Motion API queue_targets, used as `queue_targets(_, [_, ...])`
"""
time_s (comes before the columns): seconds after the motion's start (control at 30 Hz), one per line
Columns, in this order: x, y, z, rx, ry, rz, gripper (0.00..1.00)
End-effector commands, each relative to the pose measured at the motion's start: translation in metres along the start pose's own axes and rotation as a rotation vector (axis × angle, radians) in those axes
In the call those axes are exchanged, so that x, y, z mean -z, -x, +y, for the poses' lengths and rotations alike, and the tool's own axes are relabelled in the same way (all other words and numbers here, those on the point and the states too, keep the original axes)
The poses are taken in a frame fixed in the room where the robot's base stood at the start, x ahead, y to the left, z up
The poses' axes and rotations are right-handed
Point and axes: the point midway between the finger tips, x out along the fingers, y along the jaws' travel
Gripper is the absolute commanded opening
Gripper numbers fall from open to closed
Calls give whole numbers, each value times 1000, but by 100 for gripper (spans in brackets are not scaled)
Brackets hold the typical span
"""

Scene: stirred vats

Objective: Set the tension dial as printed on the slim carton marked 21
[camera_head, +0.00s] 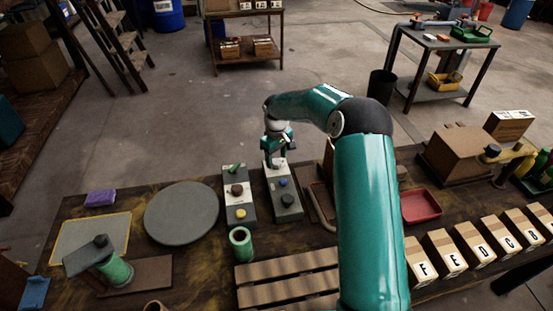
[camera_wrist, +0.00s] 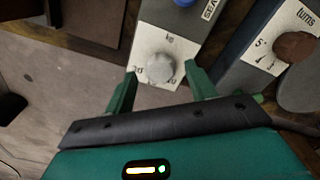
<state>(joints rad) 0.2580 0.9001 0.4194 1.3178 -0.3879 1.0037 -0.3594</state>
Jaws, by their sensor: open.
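My gripper (camera_head: 277,158) is over the far end of a pale and dark dial panel (camera_head: 285,205) on the bench. In the wrist view my gripper (camera_wrist: 161,70) is open, with its green fingers on either side of a pale grey knob (camera_wrist: 160,68). I cannot tell whether they touch it. The white plate around this knob is marked "kg"; other marks are hard to read. A blue knob (camera_head: 283,183) sits on the same panel. No word "tension" is legible. I cannot pick out a slim carton marked 21.
A second panel (camera_head: 241,215) with brown and yellow knobs stands to the left; its brown knob (camera_wrist: 296,46) shows near "turns". A green cup (camera_head: 241,243), round grey plate (camera_head: 181,212), red tray (camera_head: 421,206) and lettered cartons (camera_head: 443,252) stand on the bench.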

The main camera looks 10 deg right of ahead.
Motion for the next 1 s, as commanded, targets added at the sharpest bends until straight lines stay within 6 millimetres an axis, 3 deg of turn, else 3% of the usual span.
queue_targets(0.1, [0,-10,0,1,0,0,56])
queue_targets(0.4, [0,-12,0,0,0,0,56])
queue_targets(0.63, [0,-12,0,0,0,0,11])
queue_targets(1.0, [1,-12,0,-1,-43,0,11])
